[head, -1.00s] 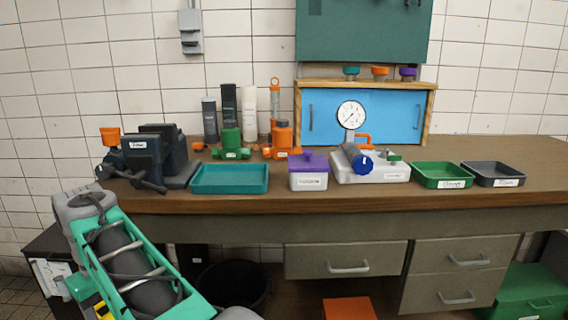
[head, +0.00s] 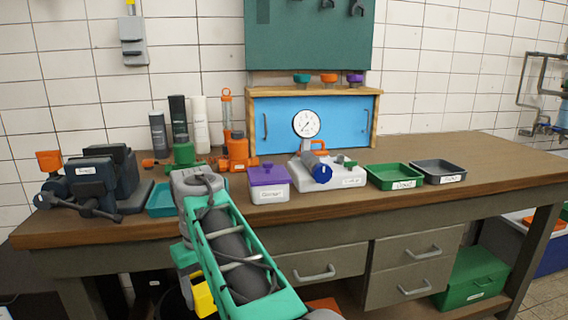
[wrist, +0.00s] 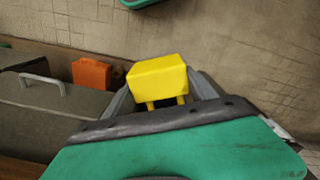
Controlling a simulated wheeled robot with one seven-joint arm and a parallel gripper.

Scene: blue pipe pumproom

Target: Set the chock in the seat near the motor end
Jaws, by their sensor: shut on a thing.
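A yellow block, which looks to be the chock (wrist: 158,80), sits between the fingers of my gripper (wrist: 160,92) in the wrist view. My gripper is shut on it, and two short yellow prongs show on its near side. In the head view part of the yellow block (head: 203,298) shows low beside my forearm, in front of and below the bench edge. My arm hides much of the gripper there. I cannot make out a seat or a motor in either view.
The wooden bench (head: 430,205) carries a vise (head: 92,180), a teal tray (head: 160,200), a purple-lidded box (head: 268,185), a gauge unit (head: 335,178), a green tray (head: 395,178) and a grey tray (head: 438,173). Drawers (head: 405,270) hang below. The bench's right end is clear.

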